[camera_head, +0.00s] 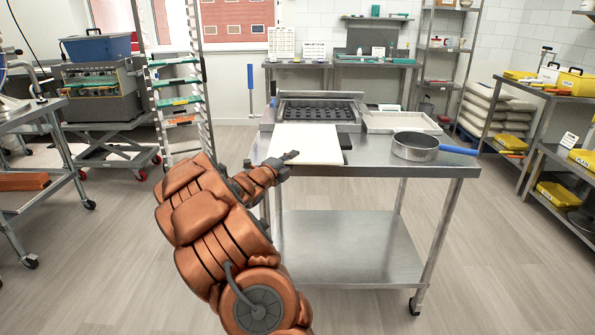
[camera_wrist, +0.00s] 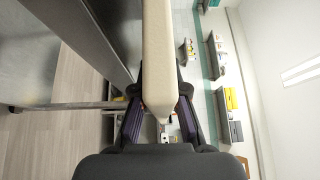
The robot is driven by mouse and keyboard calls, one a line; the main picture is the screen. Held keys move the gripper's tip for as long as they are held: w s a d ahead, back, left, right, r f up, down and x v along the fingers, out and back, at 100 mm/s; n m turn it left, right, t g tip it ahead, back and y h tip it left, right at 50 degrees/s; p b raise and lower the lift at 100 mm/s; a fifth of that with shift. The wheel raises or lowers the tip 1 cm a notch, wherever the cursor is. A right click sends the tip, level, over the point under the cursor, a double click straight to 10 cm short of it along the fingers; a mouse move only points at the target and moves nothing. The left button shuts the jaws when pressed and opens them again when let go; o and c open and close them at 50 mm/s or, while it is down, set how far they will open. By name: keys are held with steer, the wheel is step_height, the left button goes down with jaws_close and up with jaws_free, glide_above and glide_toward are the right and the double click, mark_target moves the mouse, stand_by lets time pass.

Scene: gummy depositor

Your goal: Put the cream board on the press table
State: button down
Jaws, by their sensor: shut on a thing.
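The cream board (camera_head: 308,143) is a flat pale slab at the left part of the steel table (camera_head: 400,175), in front of a black-welled press tray (camera_head: 318,108). My gripper (camera_head: 288,157) is at the board's near left edge. In the wrist view my gripper (camera_wrist: 158,98) has a finger on each side of the board (camera_wrist: 157,45), which shows edge-on, and is shut on it. The board looks level and at about tabletop height. I cannot tell whether it touches the table.
A round pan (camera_head: 415,147) with a blue handle stands at the table's right, and a shallow pale tray (camera_head: 400,122) lies behind it. The table's front middle is bare. A tall rack (camera_head: 180,90) stands left, shelves with yellow boxes (camera_head: 560,82) right.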

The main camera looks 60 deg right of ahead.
steer(key=shift+s+d, duration=0.25)
steer(key=shift+s, duration=0.4)
steer(key=shift+s+f, duration=0.1)
steer(key=shift+f, duration=1.65)
steer(key=c, duration=1.2)
jaws_free()
steer(key=shift+f, duration=0.15)
steer(key=shift+b, duration=0.35)
steer(key=w+a, duration=0.1)
steer(key=a, duration=1.1)
steer(key=shift+w, duration=0.3)
